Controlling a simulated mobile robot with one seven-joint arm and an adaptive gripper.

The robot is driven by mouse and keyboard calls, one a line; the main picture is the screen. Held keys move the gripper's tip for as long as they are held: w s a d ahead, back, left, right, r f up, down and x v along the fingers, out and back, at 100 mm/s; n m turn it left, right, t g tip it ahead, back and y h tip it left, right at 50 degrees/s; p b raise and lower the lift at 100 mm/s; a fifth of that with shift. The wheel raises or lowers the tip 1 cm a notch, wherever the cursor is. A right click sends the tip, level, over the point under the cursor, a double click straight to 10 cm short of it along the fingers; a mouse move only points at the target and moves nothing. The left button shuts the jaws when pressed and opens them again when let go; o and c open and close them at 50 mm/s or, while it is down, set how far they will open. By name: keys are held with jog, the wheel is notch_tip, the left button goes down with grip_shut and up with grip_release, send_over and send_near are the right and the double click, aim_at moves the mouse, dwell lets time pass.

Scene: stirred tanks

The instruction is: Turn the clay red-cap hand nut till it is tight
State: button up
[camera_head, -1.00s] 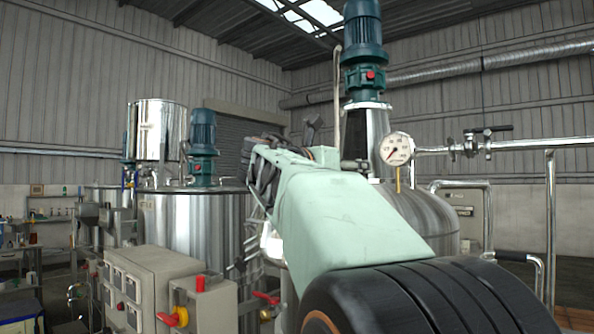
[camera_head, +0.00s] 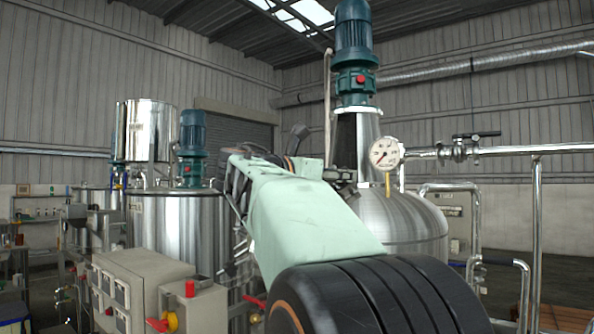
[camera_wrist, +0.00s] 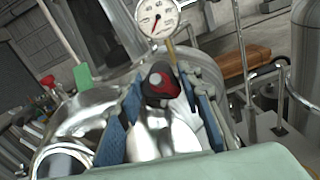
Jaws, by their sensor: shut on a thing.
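The hand nut (camera_wrist: 161,84) is a dark knob with a red part, in the middle of the wrist view. My gripper (camera_wrist: 162,92) has its blue-padded fingers on either side of the nut, shut on it. The nut sits over a shiny metal tank top. The nut's lower part and thread are hard to make out. In the head view my pale green arm covers the place, and I cannot make out the nut or fingertips there.
A pressure gauge (camera_head: 385,154) stands close behind the nut and also shows in the wrist view (camera_wrist: 157,16). A steel tank with a green motor (camera_head: 354,50) rises behind my arm. Pipes (camera_head: 500,150) run at the right. A control box (camera_head: 135,285) stands at the lower left.

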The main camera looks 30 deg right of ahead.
jog(key=m+g+p, duration=0.1)
jog(key=m+p, duration=0.1)
jog(key=m+g+p, duration=0.2)
jog(key=m, duration=0.1)
jog(key=m+g+p, duration=0.1)
jog(key=m+p, duration=0.1)
jog(key=shift+w+r+p, duration=0.15)
jog(key=shift+r+p, duration=0.2)
jog(key=shift+r, duration=0.05)
jog(key=m+g+y+p, duration=0.1)
jog(key=m+g+p, duration=0.1)
jog(key=m+p, duration=0.1)
jog(key=shift+m+p, duration=0.4)
jog(key=shift+p, duration=0.05)
jog(key=m+g+y+p, duration=0.1)
jog(key=m+p, duration=0.1)
jog(key=m, duration=0.1)
jog(key=shift+f+p, duration=0.1)
jog(key=shift+p, duration=0.25)
jog(key=shift+f+m+g+y+p, duration=0.15)
jog(key=shift+m+g+y, duration=0.3)
jog(key=shift+m, duration=0.6)
jog(key=shift+m+g+y+p, duration=0.2)
jog(key=shift+m+y, duration=0.35)
jog(key=shift+m, duration=0.5)
jog(key=shift+f+m+g+y, duration=0.15)
jog(key=shift+m+g+y, duration=0.1)
jog(key=shift+m+y, duration=0.5)
jog(key=o, duration=1)
jog(key=shift+o, duration=0.8)
